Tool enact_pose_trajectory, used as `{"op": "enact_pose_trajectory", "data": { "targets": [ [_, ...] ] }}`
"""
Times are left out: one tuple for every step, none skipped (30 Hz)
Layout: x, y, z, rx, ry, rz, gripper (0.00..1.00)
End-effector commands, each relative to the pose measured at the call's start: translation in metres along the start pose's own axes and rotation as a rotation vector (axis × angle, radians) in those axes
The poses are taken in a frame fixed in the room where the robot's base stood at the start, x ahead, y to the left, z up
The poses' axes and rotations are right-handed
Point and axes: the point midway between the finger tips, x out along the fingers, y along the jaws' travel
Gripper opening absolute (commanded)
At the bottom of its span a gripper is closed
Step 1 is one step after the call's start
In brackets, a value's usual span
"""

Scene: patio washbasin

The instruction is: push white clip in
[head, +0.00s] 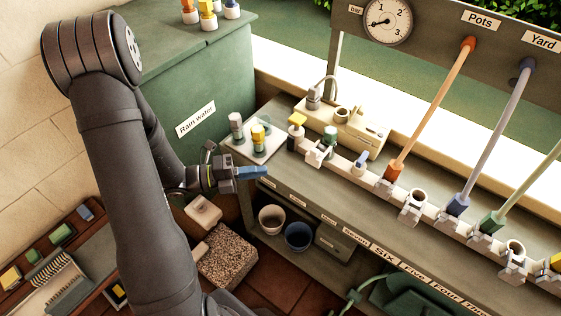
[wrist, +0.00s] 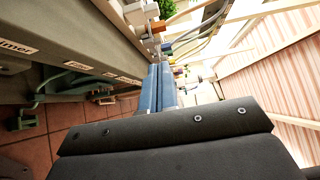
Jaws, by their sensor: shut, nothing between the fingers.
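My gripper (head: 252,172) has blue fingers, pressed together with nothing between them. It is at the left end of the bench, in front of its edge. In the wrist view the shut fingers (wrist: 159,85) point along the bench's front. A white clip (head: 315,153) sits at the left part of the pale rail (head: 343,167), to the right of my fingertips and apart from them. Other white clips (head: 411,207) and (head: 513,262) stand farther right on the rail around pale sockets. How far each clip is pushed in is too small to tell.
Orange (head: 435,105), grey-blue and green hoses rise from the rail. A white tray (head: 257,145) with fittings lies behind my gripper. A beige box (head: 345,128) stands behind the rail. Two pots (head: 298,236) stand on the shelf below.

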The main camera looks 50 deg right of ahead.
Motion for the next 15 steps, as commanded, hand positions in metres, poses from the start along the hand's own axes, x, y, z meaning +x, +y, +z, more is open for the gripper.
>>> {"op": "enact_pose_trajectory", "data": {
  "targets": [
    [0.005,0.0,-0.001,0.0,0.003,0.0,0.0],
    [0.009,0.0,0.0,0.0,0.003,0.0,0.0],
    [0.015,0.0,-0.001,0.0,0.005,0.0,0.0],
    [0.019,0.0,-0.001,-0.001,0.005,0.0,0.0],
    [0.024,0.0,-0.001,-0.001,0.004,0.0,0.0],
    [0.031,0.0,-0.001,-0.001,0.005,0.001,0.0],
    [0.036,0.0,-0.001,-0.001,0.005,0.001,0.0],
    [0.041,0.0,-0.001,-0.001,0.006,0.001,0.0],
    [0.047,0.0,-0.001,-0.001,0.005,0.0,0.0],
    [0.052,0.0,-0.001,-0.001,0.006,0.0,0.0],
    [0.057,0.0,-0.001,-0.001,0.005,0.0,0.0],
    [0.064,0.0,-0.001,-0.001,0.006,0.0,0.0],
    [0.069,0.0,-0.001,-0.001,0.005,0.001,0.0],
    [0.074,0.0,-0.002,-0.001,0.005,0.001,0.0],
    [0.08,0.0,-0.001,0.0,0.005,0.001,0.0]
  ]
}}
